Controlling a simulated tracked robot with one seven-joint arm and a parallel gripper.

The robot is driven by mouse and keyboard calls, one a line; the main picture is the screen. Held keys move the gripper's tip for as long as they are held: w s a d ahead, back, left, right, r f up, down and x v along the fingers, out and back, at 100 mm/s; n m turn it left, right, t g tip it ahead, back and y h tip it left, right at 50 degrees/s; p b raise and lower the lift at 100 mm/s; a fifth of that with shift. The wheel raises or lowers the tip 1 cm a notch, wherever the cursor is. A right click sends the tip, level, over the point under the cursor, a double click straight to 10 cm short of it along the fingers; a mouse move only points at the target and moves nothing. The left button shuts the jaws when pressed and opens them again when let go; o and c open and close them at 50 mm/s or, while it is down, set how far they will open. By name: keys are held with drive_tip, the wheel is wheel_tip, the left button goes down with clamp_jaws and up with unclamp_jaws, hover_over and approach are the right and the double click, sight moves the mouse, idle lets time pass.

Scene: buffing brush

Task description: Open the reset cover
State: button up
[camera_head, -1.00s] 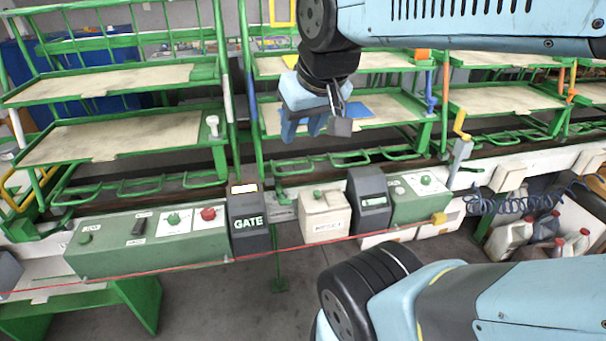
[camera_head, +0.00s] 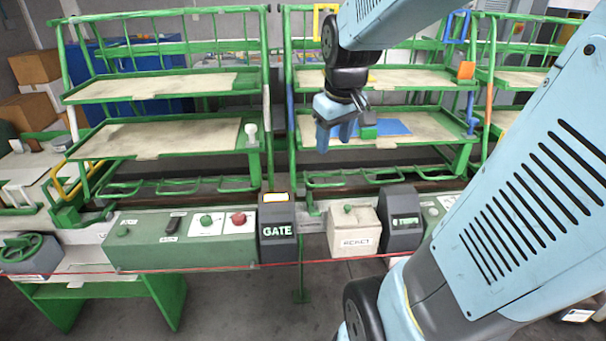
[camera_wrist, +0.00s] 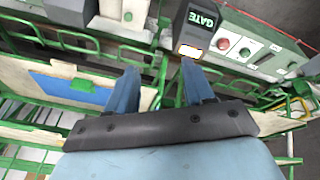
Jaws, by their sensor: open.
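The reset cover appears to be the cream box (camera_head: 355,232) in the middle of the console, with a label that reads like RESET and a green button on its top. In the wrist view a pale box (camera_wrist: 124,16) at the top edge appears to be the same one, partly cut off. My gripper (camera_head: 337,138) hangs above and behind it, over the lower shelf, apart from it. Its two blue fingers (camera_wrist: 160,88) are spread and empty in the wrist view.
A dark GATE housing (camera_head: 277,230) stands left of the cream box and another dark housing (camera_head: 404,222) right of it. A green control panel (camera_head: 150,252) with buttons is further left. A red cord (camera_head: 200,270) runs along the front. Green shelves (camera_head: 180,130) stand behind.

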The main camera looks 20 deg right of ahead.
drive_tip(key=w+d+f+n+g, duration=0.2)
drive_tip(key=w+d+f, duration=0.4)
drive_tip(key=f, duration=0.1)
drive_tip(key=n+g, duration=0.1)
approach(348, 206)
drive_tip(key=shift+y, duration=0.3)
drive_tip(key=f, duration=0.8)
drive_tip(key=shift+w+d+f, duration=0.1)
drive_tip(key=shift+d+f, duration=0.1)
drive_tip(key=shift+c, duration=0.3)
clamp_jaws()
